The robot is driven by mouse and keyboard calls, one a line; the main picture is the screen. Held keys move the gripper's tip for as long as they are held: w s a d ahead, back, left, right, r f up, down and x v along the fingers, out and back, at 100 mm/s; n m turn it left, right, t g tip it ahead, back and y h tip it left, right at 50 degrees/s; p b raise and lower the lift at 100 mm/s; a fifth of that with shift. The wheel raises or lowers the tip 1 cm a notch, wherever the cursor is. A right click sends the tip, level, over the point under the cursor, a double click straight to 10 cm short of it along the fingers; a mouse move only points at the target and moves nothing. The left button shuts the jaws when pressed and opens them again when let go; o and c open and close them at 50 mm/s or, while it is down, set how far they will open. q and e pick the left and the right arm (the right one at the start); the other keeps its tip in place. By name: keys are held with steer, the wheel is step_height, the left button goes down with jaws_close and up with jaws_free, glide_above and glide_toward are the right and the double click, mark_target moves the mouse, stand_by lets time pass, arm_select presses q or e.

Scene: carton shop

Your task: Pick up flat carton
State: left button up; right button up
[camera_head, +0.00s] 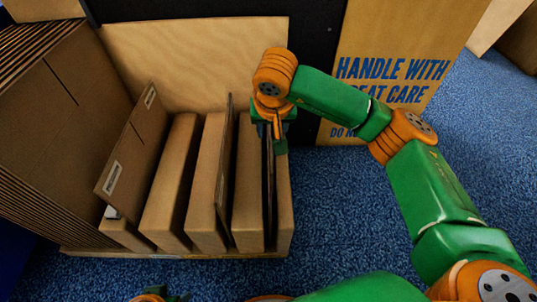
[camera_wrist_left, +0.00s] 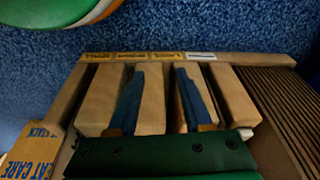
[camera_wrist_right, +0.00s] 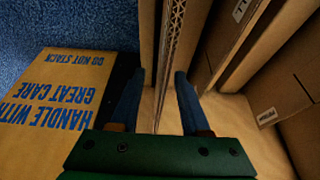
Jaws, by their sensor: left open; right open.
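Several brown flat cartons stand in a wooden rack (camera_head: 75,253) in the head view. One thin flat carton (camera_head: 269,205) stands upright in the rightmost slot. My right gripper (camera_head: 277,140) is above its far end, pointing down. In the right wrist view a corrugated carton edge (camera_wrist_right: 171,45) runs between the open fingers (camera_wrist_right: 159,76); I cannot tell whether they touch it. Another flat carton (camera_head: 224,170) stands further left, and a labelled one (camera_head: 133,150) leans at the left. My left gripper (camera_wrist_left: 156,75) is open, with the rack beyond its fingers in the left wrist view.
Thick brown dividers (camera_head: 170,180) separate the slots. A stack of brown sheets (camera_head: 60,110) stands left of the rack. A plywood board (camera_head: 200,65) rises behind it. A large printed carton (camera_head: 395,70) stands at the back right. Blue carpet (camera_head: 345,210) is open to the right.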

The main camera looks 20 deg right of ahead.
steer(key=shift+w+f, duration=0.1)
steer(key=shift+f, duration=0.35)
steer(key=w+f+b, duration=0.1)
steer(key=w+f, duration=0.1)
steer(key=f, duration=0.1)
steer(key=shift+d+b, duration=0.1)
steer(key=shift+b, duration=0.25)
steer(key=shift+w+d+f, duration=0.1)
steer(key=shift+w+f, duration=0.25)
steer(key=shift+f, duration=0.2)
arm_select(q)
steer(key=w+d+r+t+h, duration=0.1)
steer(key=w+d+r+t, duration=0.2)
steer(key=w+r+t, duration=0.4)
steer(key=w+r, duration=0.1)
steer(key=w, duration=0.3)
steer(key=shift+t+h, duration=0.3)
arm_select(e)
jaws_close()
